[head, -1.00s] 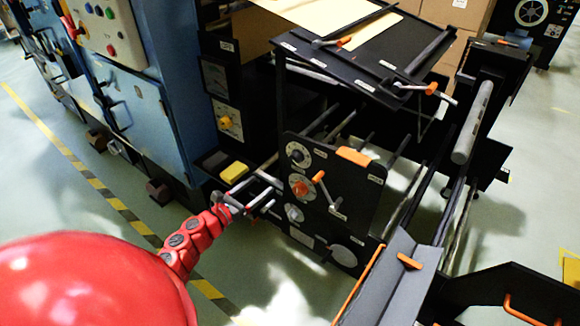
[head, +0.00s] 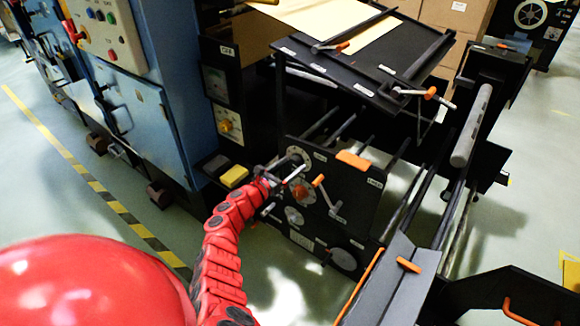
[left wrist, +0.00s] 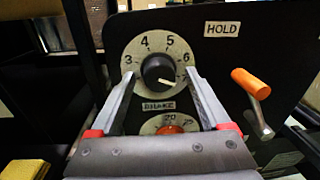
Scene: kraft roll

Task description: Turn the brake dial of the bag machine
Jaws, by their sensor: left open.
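The brake dial (left wrist: 158,72) is a black knob on a pale round scale, above a BRAKE label. Its white pointer mark faces lower right, toward the 7. In the head view the dial (head: 299,154) sits at the upper left of the black front panel, partly behind my gripper. My left gripper (head: 291,169) is open in front of the panel. In the left wrist view its two fingertips stand either side of the knob, over the scale's edges, with gaps to the knob. I cannot tell whether they touch the scale. My right gripper is not in view.
Just below is a second dial with an orange centre (left wrist: 171,129). An orange-handled crank (left wrist: 251,85) sticks out to the right, near the HOLD label (left wrist: 222,29). A yellow block (head: 234,176) lies left of my gripper.

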